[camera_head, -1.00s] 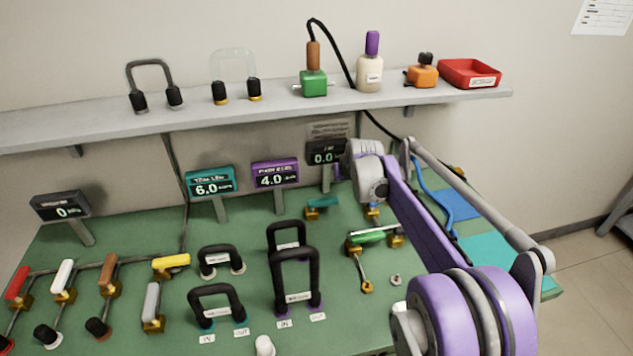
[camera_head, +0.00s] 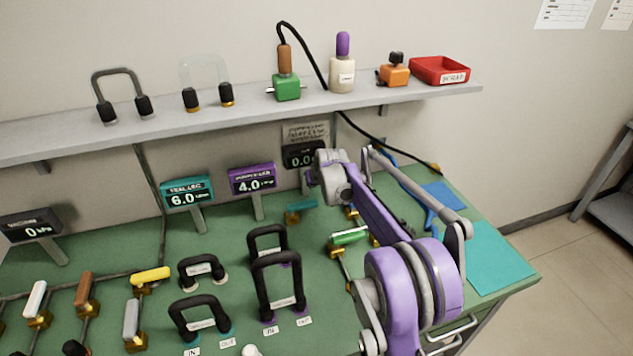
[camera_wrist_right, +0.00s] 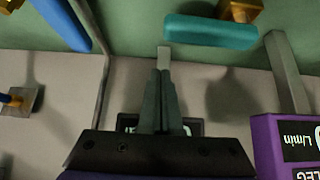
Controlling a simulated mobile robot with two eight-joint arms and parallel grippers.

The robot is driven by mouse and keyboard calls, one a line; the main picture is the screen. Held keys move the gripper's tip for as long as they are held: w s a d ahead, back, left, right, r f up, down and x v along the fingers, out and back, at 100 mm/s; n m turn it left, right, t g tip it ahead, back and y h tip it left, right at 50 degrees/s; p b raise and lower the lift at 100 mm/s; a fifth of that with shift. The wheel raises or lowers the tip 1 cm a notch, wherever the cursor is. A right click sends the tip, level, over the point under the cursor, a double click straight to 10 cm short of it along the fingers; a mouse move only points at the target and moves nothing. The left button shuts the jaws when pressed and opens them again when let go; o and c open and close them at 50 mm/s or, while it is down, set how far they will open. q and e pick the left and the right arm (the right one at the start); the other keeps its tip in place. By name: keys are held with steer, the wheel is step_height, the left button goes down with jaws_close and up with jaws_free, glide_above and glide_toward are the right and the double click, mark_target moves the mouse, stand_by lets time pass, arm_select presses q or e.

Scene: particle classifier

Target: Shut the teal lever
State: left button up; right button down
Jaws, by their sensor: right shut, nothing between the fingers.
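The teal lever (camera_head: 301,206) is a short teal handle on a brass valve body, near the back of the green bench. In the right wrist view, the teal lever (camera_wrist_right: 210,31) lies across the top, with its brass body (camera_wrist_right: 240,10) at the handle's right end. My right gripper (camera_wrist_right: 165,72) is shut and empty, its fingers together just below and left of the handle, with no clear contact visible. In the head view, my right wrist is above and behind the lever and the fingertips cannot be made out. My left gripper is not in view.
A green-handled valve (camera_head: 350,237) and a blue handle (camera_wrist_right: 62,22) are close by. The purple display (camera_head: 252,179) and teal display (camera_head: 187,191) stand on posts left of my arm. Black hose loops (camera_head: 277,275) stand in front. A shelf (camera_head: 230,121) runs above.

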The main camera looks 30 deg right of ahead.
mark_target(303, 207)
steer(key=x, duration=0.3)
steer(key=s, duration=0.3)
steer(key=shift+a+r, duration=0.1)
steer(key=shift+a, duration=0.25)
steer(key=shift+s+a, duration=0.15)
steer(key=shift+s, duration=0.35)
steer(key=shift+s, duration=0.15)
